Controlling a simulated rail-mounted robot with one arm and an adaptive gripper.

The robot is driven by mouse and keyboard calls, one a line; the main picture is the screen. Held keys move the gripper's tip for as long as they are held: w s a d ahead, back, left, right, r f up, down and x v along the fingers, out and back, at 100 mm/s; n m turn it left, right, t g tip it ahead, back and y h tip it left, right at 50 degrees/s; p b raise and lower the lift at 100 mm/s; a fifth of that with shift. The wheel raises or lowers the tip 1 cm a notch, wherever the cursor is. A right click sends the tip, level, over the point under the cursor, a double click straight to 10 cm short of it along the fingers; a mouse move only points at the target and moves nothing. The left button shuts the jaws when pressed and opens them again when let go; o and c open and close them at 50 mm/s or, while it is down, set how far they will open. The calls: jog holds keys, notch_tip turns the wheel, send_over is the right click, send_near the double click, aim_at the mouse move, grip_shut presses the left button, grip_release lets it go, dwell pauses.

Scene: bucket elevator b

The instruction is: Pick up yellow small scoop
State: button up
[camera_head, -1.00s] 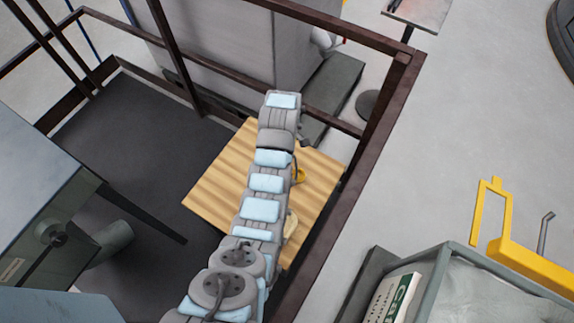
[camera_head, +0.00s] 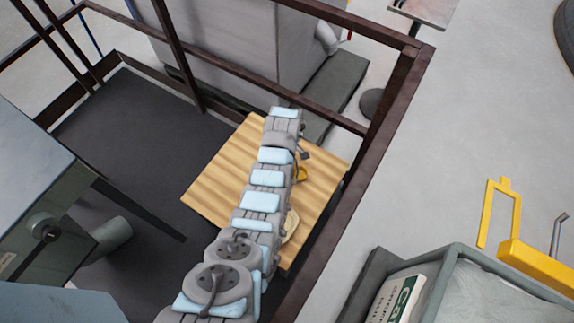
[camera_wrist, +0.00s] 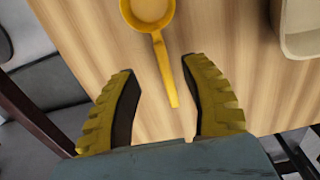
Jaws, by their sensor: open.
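The yellow small scoop (camera_wrist: 159,45) lies on the wooden table (camera_wrist: 80,30) in the wrist view. Its round bowl is at the top and its handle runs down toward my gripper (camera_wrist: 163,80). My gripper is open, with its two yellow-and-black fingers on either side of the handle's lower end and a gap on both sides. I cannot tell how high the fingers are above the table. In the head view, part of the scoop (camera_head: 302,174) shows beside my arm, which hides the rest of it and my fingers.
A pale beige container (camera_wrist: 300,30) stands right of the scoop; it also shows beside my arm (camera_head: 290,226). A brown metal railing (camera_head: 365,180) runs close along the table's right side. A grey cabinet (camera_head: 225,40) stands behind the table. The table's left part is clear.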

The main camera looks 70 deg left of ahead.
aim_at(303, 171)
jog(key=shift+s+f+b, duration=0.1)
jog(key=shift+f+b, duration=1.1)
jog(key=shift+f, duration=2.4)
grip_shut()
